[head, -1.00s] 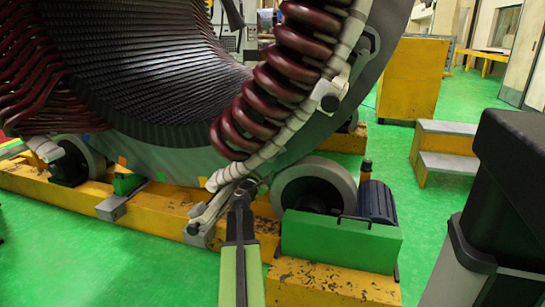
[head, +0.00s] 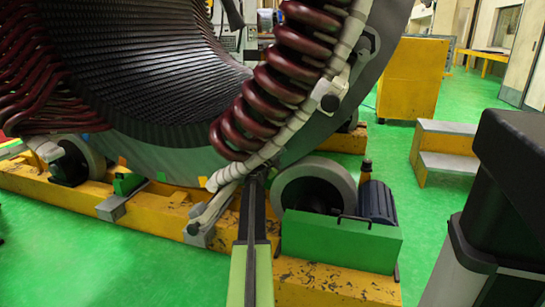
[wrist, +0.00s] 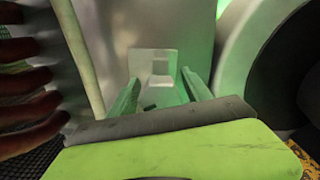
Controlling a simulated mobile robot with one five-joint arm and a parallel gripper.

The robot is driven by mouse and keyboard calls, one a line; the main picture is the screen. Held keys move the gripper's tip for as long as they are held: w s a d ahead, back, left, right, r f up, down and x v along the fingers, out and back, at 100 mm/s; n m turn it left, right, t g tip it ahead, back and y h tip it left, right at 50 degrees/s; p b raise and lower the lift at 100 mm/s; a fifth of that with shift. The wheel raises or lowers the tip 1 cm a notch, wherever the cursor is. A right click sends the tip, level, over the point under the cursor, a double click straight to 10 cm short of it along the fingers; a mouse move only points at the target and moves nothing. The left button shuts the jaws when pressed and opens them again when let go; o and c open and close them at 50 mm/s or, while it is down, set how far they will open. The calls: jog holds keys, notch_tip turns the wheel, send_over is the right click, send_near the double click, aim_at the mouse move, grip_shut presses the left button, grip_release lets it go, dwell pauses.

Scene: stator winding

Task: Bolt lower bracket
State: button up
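The large stator (head: 150,80) stands on a yellow base with dark red coils (head: 270,85) along its edge. A pale wrapped ring (head: 340,50) runs beside the coils. An upper bracket with a black bolt head (head: 329,102) shows on it. My gripper (head: 257,174) reaches up to the ring's lower part, and my arm hides what is behind it; I cannot make out the lower bracket there. In the wrist view my gripper (wrist: 160,80) has two green-tinted fingers standing apart. A pale block with a square recess (wrist: 153,62) lies just ahead between them; contact cannot be told.
A roller wheel (head: 318,185) stands close to the right of my gripper, with a green motor block (head: 340,238) below it. The yellow base (head: 330,283) runs beneath. Yellow steps (head: 445,150) stand at right. Green floor (head: 95,250) is open at lower left.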

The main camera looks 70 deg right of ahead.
grip_shut()
jog(key=shift+m, duration=3.1)
jog(key=shift+o, duration=1)
grip_release()
jog(key=s+a, duration=0.1)
jog(key=a, duration=1.6)
jog(key=shift+a, duration=0.2)
